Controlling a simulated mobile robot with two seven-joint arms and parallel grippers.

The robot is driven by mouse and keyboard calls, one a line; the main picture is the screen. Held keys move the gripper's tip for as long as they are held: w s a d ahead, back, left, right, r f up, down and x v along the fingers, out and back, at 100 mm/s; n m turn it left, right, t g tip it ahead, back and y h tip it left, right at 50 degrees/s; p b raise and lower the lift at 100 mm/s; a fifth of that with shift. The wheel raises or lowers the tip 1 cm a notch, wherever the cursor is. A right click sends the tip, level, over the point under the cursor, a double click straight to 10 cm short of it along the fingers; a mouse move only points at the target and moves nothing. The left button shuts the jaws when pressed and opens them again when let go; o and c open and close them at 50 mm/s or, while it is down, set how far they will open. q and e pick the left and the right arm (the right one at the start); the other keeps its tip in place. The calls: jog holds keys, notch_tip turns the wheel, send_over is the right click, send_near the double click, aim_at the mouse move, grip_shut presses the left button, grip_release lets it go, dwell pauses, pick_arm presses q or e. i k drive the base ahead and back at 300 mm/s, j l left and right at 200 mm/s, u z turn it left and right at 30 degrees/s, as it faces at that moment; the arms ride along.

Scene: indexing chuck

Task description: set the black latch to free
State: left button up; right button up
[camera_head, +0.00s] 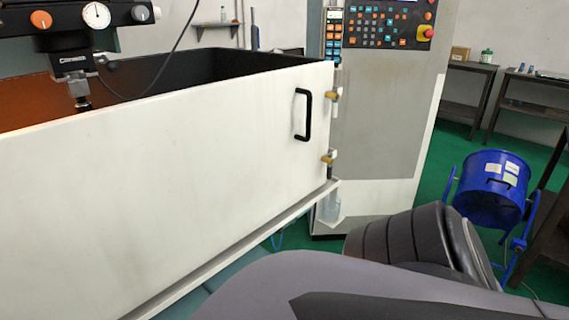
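I cannot make out a black latch or a chuck for certain in the head view. A black bar handle (303,114) stands upright on the right part of the large white panel (170,165). Brass-coloured fittings, one upper (332,95) and one lower (328,158), sit at the panel's right edge. A machine head with a dial gauge (96,15) and knobs hangs over the open-topped enclosure at the upper left. The inside of the enclosure is mostly hidden behind the white panel. Neither of my grippers is in view; parts of my own body fill the bottom right.
A grey control cabinet with a button panel (388,24) and a red stop button (428,32) stands behind the panel. A blue drum (492,188) on a stand is at the right. Dark benches (472,66) stand at the back right. Green floor shows between them.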

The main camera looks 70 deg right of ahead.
aim_at(326, 159)
jog(key=z, duration=2.5)
